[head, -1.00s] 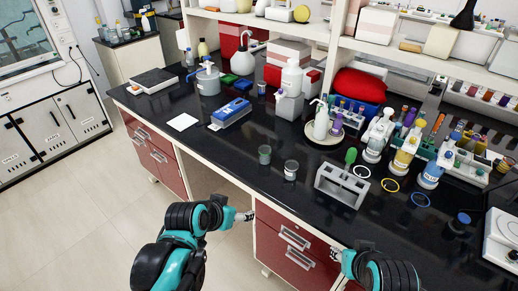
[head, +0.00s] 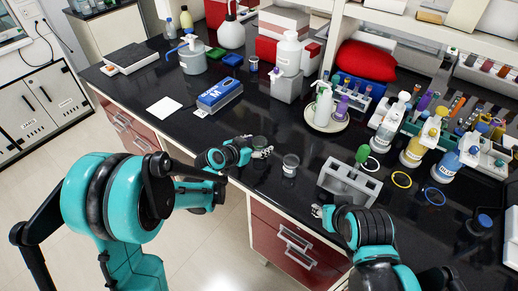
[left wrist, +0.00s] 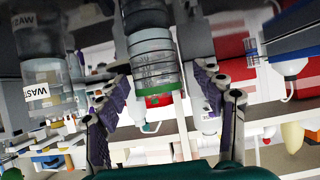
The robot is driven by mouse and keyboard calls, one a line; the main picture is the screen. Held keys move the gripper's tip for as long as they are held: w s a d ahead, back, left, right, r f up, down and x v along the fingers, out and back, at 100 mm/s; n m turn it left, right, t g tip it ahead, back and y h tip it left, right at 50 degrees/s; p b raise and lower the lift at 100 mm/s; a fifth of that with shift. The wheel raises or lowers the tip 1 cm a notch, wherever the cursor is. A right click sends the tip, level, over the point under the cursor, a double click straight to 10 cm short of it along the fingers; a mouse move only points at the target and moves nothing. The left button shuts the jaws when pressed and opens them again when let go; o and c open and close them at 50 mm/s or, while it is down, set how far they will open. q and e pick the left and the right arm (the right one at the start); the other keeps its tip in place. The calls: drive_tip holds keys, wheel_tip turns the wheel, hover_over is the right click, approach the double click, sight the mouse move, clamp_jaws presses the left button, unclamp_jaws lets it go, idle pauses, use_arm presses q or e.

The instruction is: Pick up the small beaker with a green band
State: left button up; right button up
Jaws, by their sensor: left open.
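The small clear beaker (head: 259,143) stands on the black bench in the head view, partly hidden by my left gripper (head: 265,152). In the left wrist view the beaker (left wrist: 152,62) shows its green band and lies between the two open fingers. The fingers are on either side of it, and I see no clear contact. My right gripper (head: 318,211) is low at the bench's front edge, away from the beaker; its jaw state is too small to tell.
A second beaker (head: 290,165) stands just right of it. A grey rack (head: 349,183) is further right, with bottles and coloured rings beyond. A blue box (head: 219,95) and white paper (head: 164,106) lie to the left. Dark bench shows between them.

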sight(263, 144)
use_arm(q)
drive_tip(key=b+x, duration=0.1)
drive_tip(key=x, duration=0.4)
drive_tip(key=shift+s+d+b, duration=0.1)
drive_tip(key=shift+b, duration=0.25)
use_arm(e)
wheel_tip(263, 144, down, 2)
drive_tip(key=shift+f, duration=0.1)
use_arm(q)
drive_tip(key=shift+s, duration=0.1)
drive_tip(key=shift+c, duration=0.6)
drive_tip(key=c, duration=1.3)
